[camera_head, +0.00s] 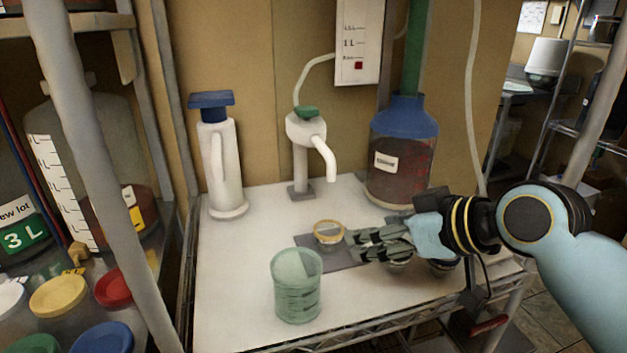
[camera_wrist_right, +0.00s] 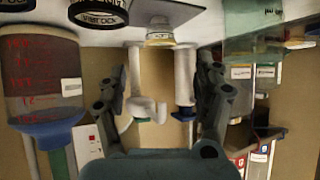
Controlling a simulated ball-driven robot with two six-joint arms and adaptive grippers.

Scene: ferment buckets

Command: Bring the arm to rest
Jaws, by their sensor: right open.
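My right gripper (camera_head: 352,245) reaches in from the right, low over the white shelf top (camera_head: 235,300). Its fingers are apart and nothing is between them; in the right wrist view (camera_wrist_right: 162,70) they stand on either side of a clear gap. A small jar with a yellow rim (camera_head: 329,235) stands on a dark mat (camera_head: 350,259) just beyond the fingertips; it also shows in the right wrist view (camera_wrist_right: 160,38). Whether the fingers touch it I cannot tell. My left gripper is out of view.
A translucent green measuring cup (camera_head: 297,287) stands in front. Small jars (camera_head: 443,267) sit partly hidden beneath my right gripper. A white spout dispenser (camera_head: 302,155), a white bottle (camera_head: 221,165) and a blue-topped jug (camera_head: 400,155) stand behind. The shelf's left front is clear.

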